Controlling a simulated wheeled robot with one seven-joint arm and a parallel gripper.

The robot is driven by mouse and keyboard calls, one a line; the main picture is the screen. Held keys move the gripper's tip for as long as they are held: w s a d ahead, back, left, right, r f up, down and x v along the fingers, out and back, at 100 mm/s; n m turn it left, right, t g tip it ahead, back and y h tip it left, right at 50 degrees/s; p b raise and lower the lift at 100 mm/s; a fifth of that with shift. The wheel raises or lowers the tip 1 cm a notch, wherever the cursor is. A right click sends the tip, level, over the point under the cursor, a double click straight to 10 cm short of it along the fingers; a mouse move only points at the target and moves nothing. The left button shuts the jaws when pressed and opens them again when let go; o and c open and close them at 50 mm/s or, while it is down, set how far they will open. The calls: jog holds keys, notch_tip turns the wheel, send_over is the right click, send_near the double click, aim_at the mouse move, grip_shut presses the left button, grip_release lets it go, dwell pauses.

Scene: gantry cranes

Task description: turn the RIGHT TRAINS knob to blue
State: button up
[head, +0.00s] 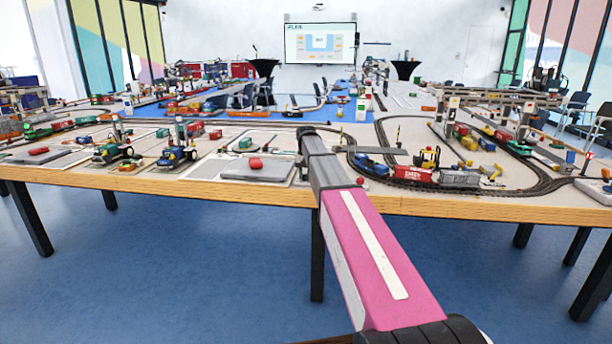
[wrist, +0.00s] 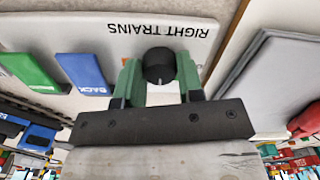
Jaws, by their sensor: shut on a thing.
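In the wrist view, the RIGHT TRAINS knob (wrist: 159,62) is a round black knob on a pale panel (wrist: 60,32), with its printed label upside down above it. A light mark shows at the knob's lower side. My gripper (wrist: 159,72) has its two green fingers on either side of the knob and is shut on it. A blue tile marked BACK (wrist: 86,73) and a green tile (wrist: 33,71) lie to the left of the knob. No colour marks around the knob are readable. In the head view, my arm hides the knob and my gripper.
The wooden table (head: 250,194) carries model train tracks. A red toy wagon (head: 412,174) stands right of my arm. A red mushroom button (head: 255,163) on a grey pad (head: 258,175) is to the left. The blue floor in front is clear.

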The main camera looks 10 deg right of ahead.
aim_at(306, 175)
jog(key=shift+m, duration=0.4)
jog(key=o, duration=0.9)
notch_tip(306, 175, up, 11)
jog(key=shift+f, duration=0.1)
dwell(0.4)
